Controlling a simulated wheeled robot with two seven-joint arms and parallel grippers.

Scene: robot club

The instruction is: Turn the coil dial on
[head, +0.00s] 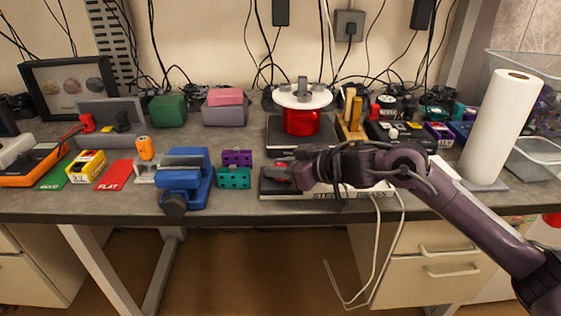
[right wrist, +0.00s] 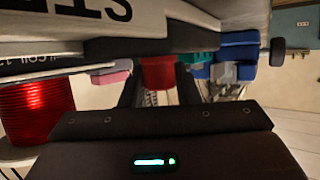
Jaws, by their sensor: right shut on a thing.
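My right gripper (head: 281,168) reaches in from the right to the front of the bench, low over a flat black unit (head: 268,189). It is shut on a small red knob, which seems to be the coil dial (right wrist: 159,74); in the right wrist view the knob shows between the two fingers. In the head view the gripper largely hides it, so its turned position cannot be read. A red coil (head: 301,122) under a white disc (head: 303,97) stands on a dark base behind the gripper. My left gripper is not in view.
A purple and a teal block (head: 234,178) and a blue vise (head: 184,180) stand just left of the gripper. A paper towel roll (head: 497,128) stands at the right. A white cable (head: 376,240) hangs over the bench's front edge.

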